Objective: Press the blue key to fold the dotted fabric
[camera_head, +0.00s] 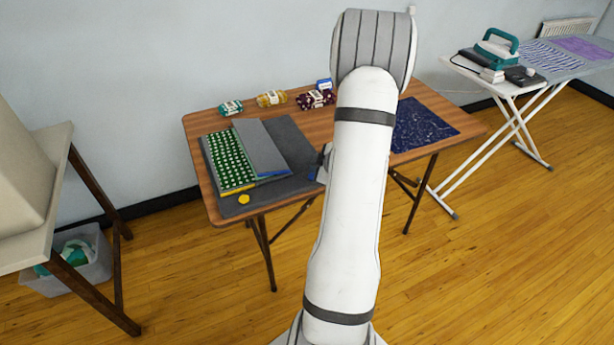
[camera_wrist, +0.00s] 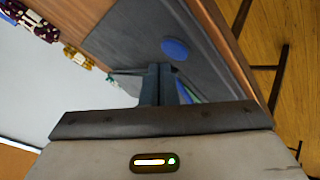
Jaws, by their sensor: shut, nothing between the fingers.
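The green fabric with white dots (camera_head: 229,160) lies on a folding board on the grey mat (camera_head: 285,130). A grey panel (camera_head: 262,147) with a blue front edge lies beside the fabric, perhaps over part of it. The blue key (camera_wrist: 174,49) is a flat oval on the mat in the wrist view; in the head view a bit of it (camera_head: 312,174) shows beside my gripper. A round yellow key (camera_head: 243,199) is at the mat's front. My gripper (camera_wrist: 161,70) is shut and empty, its tips close to the blue key; contact cannot be told.
Yarn skeins, green (camera_head: 231,107), yellow (camera_head: 271,98) and dark red (camera_head: 315,98), lie along the table's back. Dark blue patterned fabric (camera_head: 423,125) lies at the right. An ironing board with a teal iron (camera_head: 496,47) stands farther right. My arm hides the table's middle.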

